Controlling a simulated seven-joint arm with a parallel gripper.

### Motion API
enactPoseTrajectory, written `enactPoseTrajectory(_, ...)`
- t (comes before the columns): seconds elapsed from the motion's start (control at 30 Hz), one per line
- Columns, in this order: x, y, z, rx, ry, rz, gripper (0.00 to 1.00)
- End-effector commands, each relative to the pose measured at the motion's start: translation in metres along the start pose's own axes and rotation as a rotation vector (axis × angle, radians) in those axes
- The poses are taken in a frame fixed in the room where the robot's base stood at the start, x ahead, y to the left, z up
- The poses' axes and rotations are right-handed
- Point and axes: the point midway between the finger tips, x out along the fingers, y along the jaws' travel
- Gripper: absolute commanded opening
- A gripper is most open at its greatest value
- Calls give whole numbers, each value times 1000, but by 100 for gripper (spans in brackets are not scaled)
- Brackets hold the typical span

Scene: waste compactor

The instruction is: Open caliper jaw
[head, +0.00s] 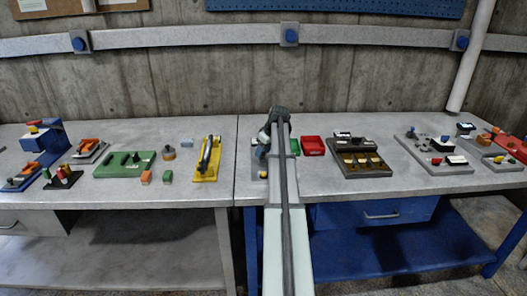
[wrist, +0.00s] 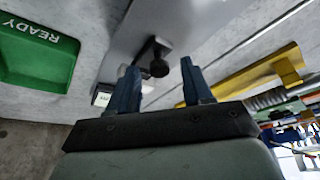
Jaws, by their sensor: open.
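My gripper (wrist: 160,82) is open in the wrist view, with its two dark blue fingers apart and nothing seen held between them. A dark round knob (wrist: 159,68) on a short stem shows between and just beyond the fingertips; contact cannot be told. It sits by a light grey plate (wrist: 190,22). In the head view my arm covers most of a grey station (head: 256,143) at the bench middle, and the fingers are hidden. I cannot tell the caliper's jaw or its position for sure.
The wrist view shows a green tray marked READY (wrist: 35,55), a small white labelled block (wrist: 103,95) and a yellow bracket (wrist: 255,75). In the head view, a red tray (head: 312,146) stands right of my arm and a yellow fixture (head: 207,160) left.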

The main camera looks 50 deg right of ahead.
Motion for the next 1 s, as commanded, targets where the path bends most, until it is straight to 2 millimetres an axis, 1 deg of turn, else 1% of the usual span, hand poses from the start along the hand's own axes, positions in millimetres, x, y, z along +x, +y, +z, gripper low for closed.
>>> enactPoseTrajectory(0.3, 2, 0, 0, 0, 0, 0, 50)
enactPoseTrajectory(0.8, 2, 0, 0, 0, 0, 0, 2)
enactPoseTrajectory(0.83, 2, 0, 0, 0, 0, -1, 0)
enactPoseTrajectory(1.0, 2, 0, 0, 0, 0, -1, 0)
